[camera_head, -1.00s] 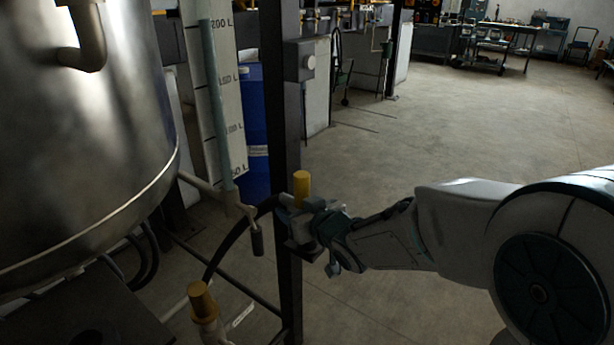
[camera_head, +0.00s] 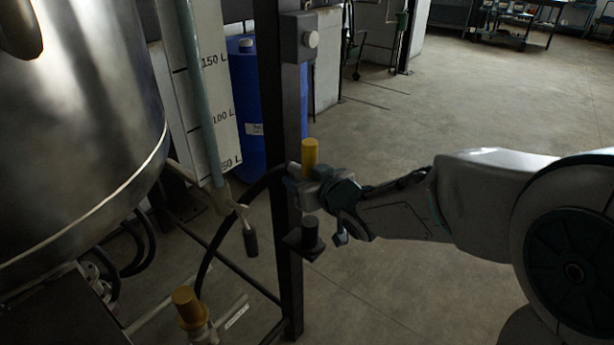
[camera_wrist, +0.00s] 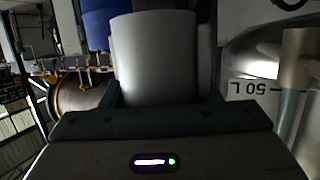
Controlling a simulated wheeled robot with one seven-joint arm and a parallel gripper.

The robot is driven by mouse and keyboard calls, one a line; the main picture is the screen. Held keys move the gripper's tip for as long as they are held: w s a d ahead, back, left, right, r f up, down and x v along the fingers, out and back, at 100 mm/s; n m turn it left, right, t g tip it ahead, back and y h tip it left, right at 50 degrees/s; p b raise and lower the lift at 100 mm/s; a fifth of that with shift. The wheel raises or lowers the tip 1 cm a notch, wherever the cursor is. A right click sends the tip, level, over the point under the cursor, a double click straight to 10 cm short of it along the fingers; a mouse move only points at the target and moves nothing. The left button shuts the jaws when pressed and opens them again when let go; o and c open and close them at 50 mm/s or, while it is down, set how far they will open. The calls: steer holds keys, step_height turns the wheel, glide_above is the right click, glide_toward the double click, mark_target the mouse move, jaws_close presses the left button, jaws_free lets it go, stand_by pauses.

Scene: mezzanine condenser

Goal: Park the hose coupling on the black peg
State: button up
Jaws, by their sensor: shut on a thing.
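The hose coupling, with a yellow cylindrical top (camera_head: 310,157), is held upright in my gripper (camera_head: 308,187); the jaws are shut on it. A black hose (camera_head: 211,245) runs from it down to the left. The black peg (camera_head: 310,232) stands upright on a small dark bracket beside the dark post, just below my gripper. A gap shows between the gripper and the peg top. In the wrist view, a pale grey cylinder (camera_wrist: 155,58), seemingly the coupling's body, fills the space between the fingers; the peg is not visible there.
The dark post (camera_head: 282,120) stands close by my gripper. A second yellow-capped fitting (camera_head: 188,305) is at lower left. A steel tank (camera_head: 80,110) fills the left. A level scale (camera_head: 212,100) and blue drum (camera_head: 255,110) stand behind. Open floor lies right.

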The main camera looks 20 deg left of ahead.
steer(key=b, duration=0.5)
glide_above(306, 219)
steer(key=f, duration=0.5)
steer(key=shift+w+f, duration=0.35)
steer(key=shift+f+b, duration=3.25)
steer(key=shift+f, duration=0.05)
stand_by(0.7)
steer(key=o, duration=1.3)
steer(key=shift+o, duration=0.2)
steer(key=v, duration=1.3)
steer(key=shift+s+d+r, duration=0.2)
steer(key=shift+s, duration=0.15)
